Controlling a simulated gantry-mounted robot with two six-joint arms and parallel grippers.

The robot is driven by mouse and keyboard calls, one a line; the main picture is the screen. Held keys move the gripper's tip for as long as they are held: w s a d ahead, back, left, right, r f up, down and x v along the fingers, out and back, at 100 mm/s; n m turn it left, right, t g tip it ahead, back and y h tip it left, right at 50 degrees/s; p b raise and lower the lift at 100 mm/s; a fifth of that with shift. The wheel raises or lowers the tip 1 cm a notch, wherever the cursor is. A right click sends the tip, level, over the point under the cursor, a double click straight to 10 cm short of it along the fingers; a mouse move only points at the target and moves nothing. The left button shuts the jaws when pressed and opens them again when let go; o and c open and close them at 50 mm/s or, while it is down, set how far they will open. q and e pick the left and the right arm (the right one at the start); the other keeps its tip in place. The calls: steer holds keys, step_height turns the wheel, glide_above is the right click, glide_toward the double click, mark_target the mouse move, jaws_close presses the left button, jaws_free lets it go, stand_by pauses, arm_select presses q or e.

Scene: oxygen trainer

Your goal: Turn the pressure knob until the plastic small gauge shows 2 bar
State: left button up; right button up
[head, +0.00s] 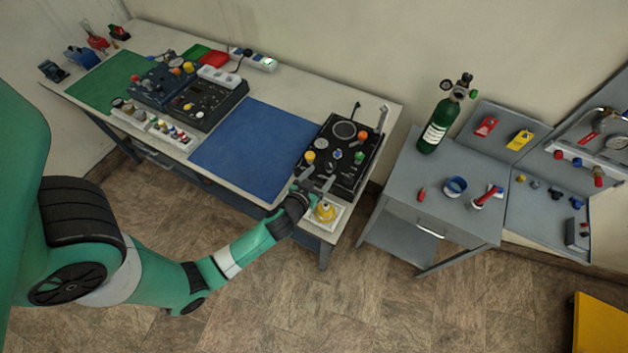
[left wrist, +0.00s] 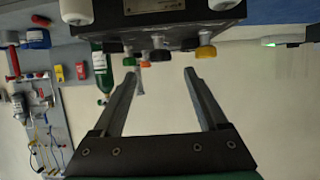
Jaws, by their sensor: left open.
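The black oxygen trainer panel (head: 347,178) lies at the right end of the long table. It carries a round dial (head: 345,130), a yellow knob (head: 310,156), an orange knob (head: 363,135) and a green knob (head: 358,157). I cannot tell which is the pressure knob or the plastic small gauge, and no reading is legible. My left gripper (head: 317,177) is open at the panel's front edge, near the yellow knob. In the left wrist view its spread fingers (left wrist: 162,76) have nothing between them; a yellow knob (left wrist: 205,52) shows close beyond the tips. My right gripper is not in view.
A yellow part on a white base (head: 325,213) stands close beside my left gripper at the table corner. A blue mat (head: 255,148) lies clear left of the panel. A grey side table (head: 415,185) with a green cylinder (head: 440,122) stands to the right.

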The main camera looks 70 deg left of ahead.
arm_select(q)
steer(key=v, duration=0.5)
steer(key=shift+s+d, duration=0.1)
stand_by(0.3)
